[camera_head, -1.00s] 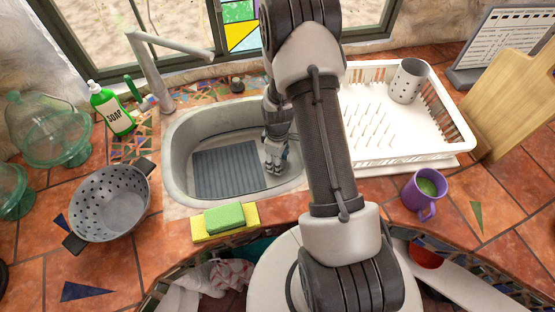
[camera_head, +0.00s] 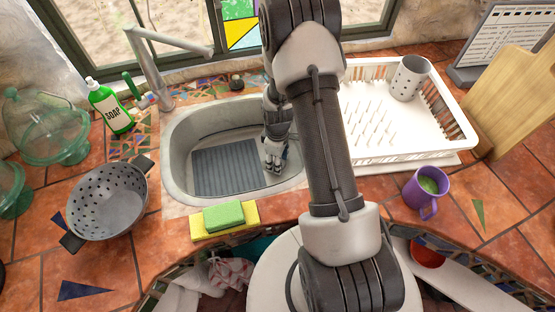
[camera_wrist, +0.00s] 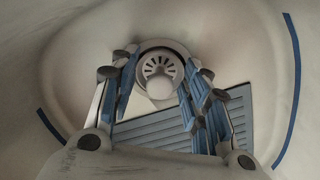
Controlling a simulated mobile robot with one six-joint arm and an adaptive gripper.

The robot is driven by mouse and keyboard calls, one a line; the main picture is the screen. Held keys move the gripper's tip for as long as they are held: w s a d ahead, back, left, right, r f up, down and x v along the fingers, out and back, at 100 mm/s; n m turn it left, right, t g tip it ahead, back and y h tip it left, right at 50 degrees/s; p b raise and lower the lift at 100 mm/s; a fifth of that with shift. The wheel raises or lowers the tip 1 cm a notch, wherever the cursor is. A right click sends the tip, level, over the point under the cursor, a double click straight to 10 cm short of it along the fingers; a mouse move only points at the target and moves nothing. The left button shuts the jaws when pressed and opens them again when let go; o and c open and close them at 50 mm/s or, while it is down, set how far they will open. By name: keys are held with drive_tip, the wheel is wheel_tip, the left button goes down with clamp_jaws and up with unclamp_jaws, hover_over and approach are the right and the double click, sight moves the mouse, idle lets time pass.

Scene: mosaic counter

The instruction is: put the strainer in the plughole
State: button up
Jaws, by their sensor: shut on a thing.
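The strainer (camera_wrist: 158,67) is a grey slotted disc with a pale round knob (camera_wrist: 165,90), seen between my fingertips in the wrist view. My gripper (camera_wrist: 157,78) is shut on the strainer, its blue-padded fingers on either side. A metal ring, the plughole rim (camera_wrist: 181,47), shows around and behind the disc; I cannot tell whether the disc is seated in it or just above it. In the head view my gripper (camera_head: 274,158) is low inside the right part of the grey sink (camera_head: 177,190), and it hides the strainer and plughole.
A ribbed grey mat (camera_head: 225,168) lies on the sink floor beside my gripper. A sponge (camera_head: 224,215) sits on the front rim. The tap (camera_head: 160,75) stands behind left, the white dish rack (camera_head: 370,145) to the right, a colander (camera_head: 107,203) to the left.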

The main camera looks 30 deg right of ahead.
drive_tip(key=shift+s+f, duration=0.15)
drive_tip(key=shift+f, duration=0.1)
drive_tip(key=o, duration=1.1)
drive_tip(key=o, duration=0.6)
drive_tip(key=shift+c, duration=0.2)
drive_tip(key=shift+r, duration=0.1)
wheel_tip(320, 180, up, 12)
drive_tip(key=p, duration=0.8)
